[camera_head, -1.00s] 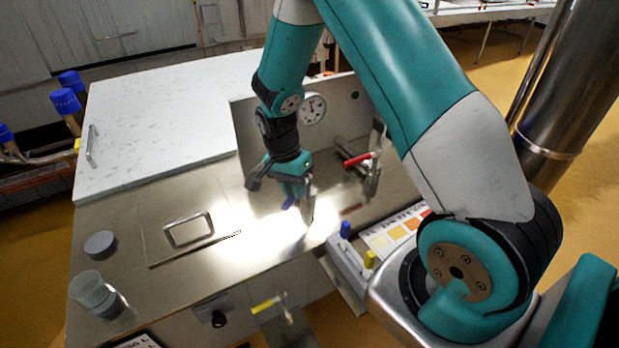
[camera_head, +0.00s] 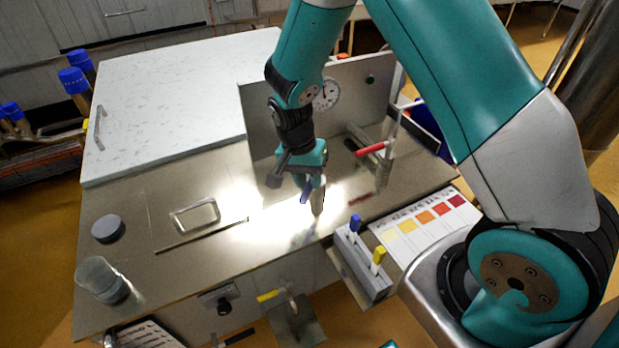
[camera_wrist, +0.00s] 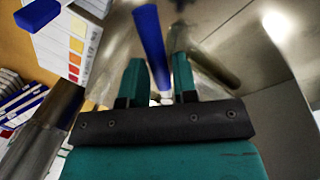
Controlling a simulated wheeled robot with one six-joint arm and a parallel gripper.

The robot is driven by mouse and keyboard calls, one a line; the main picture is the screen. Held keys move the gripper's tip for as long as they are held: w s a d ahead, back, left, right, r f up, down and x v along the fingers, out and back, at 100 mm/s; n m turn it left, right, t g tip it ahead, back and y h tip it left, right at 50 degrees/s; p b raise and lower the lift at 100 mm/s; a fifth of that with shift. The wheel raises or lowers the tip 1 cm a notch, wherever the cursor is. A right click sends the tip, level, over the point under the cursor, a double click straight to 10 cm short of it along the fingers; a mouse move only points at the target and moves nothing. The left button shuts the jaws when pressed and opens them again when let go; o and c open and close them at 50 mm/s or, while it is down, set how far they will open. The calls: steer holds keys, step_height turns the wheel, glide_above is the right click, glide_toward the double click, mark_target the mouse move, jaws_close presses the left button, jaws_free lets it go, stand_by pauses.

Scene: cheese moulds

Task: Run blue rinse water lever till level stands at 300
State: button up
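The blue lever (camera_wrist: 150,35) shows in the wrist view as a long blue handle just beyond my fingertips, in line with the gap between them. In the head view only a small blue part (camera_head: 306,192) shows beside my gripper (camera_head: 314,196), over the bright steel worktop. My two teal fingers stand apart in the wrist view (camera_wrist: 160,75), with no clear grip on the lever. Whether they touch it I cannot tell. A red-handled lever (camera_head: 371,149) is to the right. No readable level mark of 300 shows.
A round dial (camera_head: 326,95) is on the upright steel panel (camera_head: 260,120). A clear beaker (camera_head: 97,272) stands at the worktop's left front. A block with blue and yellow pegs (camera_head: 362,264) and a colour chart (camera_head: 437,222) lie at right.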

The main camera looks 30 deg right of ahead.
steer(key=shift+o, duration=1.1)
step_height(320, 180, up, 17)
steer(key=w+a+b, duration=0.1)
steer(key=w+a, duration=0.1)
steer(key=shift+w+a, duration=0.15)
steer(key=shift+w, duration=0.05)
steer(key=s+f+p, duration=0.1)
steer(key=f+p, duration=0.3)
steer(key=f, duration=0.1)
steer(key=s+d+f+p, duration=0.1)
steer(key=f+p, duration=0.3)
steer(key=f, duration=0.2)
steer(key=s+f+p, duration=0.1)
steer(key=f+p, duration=0.3)
steer(key=f, duration=0.2)
steer(key=shift+d, duration=0.35)
